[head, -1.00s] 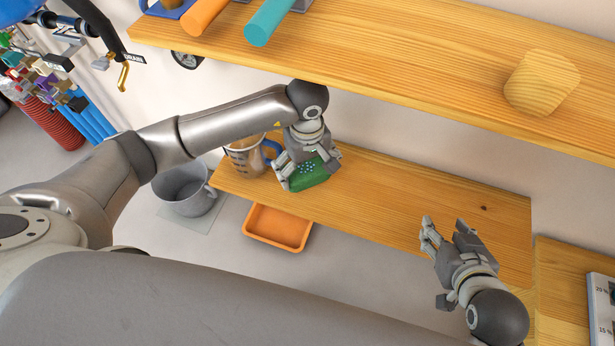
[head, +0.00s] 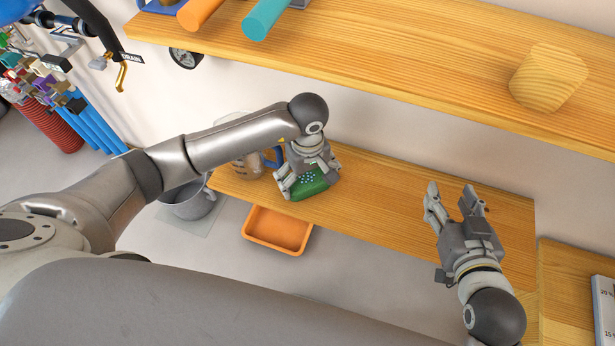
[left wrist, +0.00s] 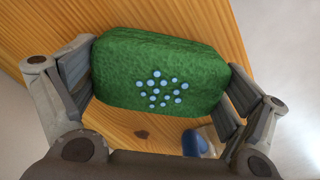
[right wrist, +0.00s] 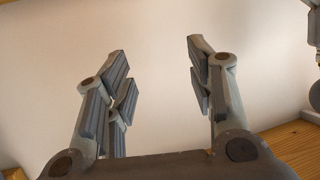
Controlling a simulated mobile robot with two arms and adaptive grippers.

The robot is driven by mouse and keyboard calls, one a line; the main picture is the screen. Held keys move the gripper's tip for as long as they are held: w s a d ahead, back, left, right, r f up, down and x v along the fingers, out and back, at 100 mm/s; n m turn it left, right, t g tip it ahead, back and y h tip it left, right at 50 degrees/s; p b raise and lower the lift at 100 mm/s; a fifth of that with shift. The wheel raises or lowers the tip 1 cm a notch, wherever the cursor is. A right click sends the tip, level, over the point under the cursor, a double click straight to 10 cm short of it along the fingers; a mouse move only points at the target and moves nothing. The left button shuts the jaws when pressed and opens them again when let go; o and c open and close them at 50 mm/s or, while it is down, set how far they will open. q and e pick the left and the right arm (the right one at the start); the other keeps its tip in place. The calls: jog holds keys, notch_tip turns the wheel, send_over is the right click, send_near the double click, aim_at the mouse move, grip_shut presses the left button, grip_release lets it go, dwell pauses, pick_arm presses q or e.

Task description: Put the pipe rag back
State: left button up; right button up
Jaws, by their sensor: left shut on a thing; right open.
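The pipe rag looks like a green, rounded block with pale blue dots (left wrist: 160,72). In the head view the rag (head: 309,186) is at the lower wooden shelf, right of the measuring jug. My left gripper (head: 305,180) is shut on it from above, with a finger on each short side in the left wrist view. I cannot tell if the rag touches the shelf. My right gripper (head: 455,196) is open and empty over the right part of the lower shelf (head: 400,205); its wrist view shows only wall between the fingers.
The jug with a blue handle (head: 245,165) stands close left of my left gripper, partly behind my arm. A grey pot (head: 190,203) and an orange tray (head: 277,231) are below. The upper shelf (head: 400,60) overhangs, holding a wooden block (head: 548,78). The lower shelf's middle is clear.

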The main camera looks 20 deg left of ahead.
aim_at(308, 177)
jog(key=shift+w+a+r, duration=0.1)
jog(key=shift+w+r, duration=0.05)
jog(key=shift+r, duration=0.05)
pick_arm(q)
jog(key=o, duration=0.7)
pick_arm(e)
jog(key=shift+r, duration=0.2)
pick_arm(q)
notch_tip(308, 177, up, 7)
jog(key=shift+f+p, duration=0.15)
jog(key=shift+p, duration=0.8)
jog(key=shift+r, duration=0.45)
pick_arm(e)
jog(key=s+d+f+g+h, duration=0.1)
jog(key=s+d+f+g, duration=0.1)
jog(key=s+f+g, duration=0.3)
jog(key=shift+s+d+f, duration=0.35)
jog(key=shift+s+f, duration=0.4)
jog(key=shift+f, duration=0.4)
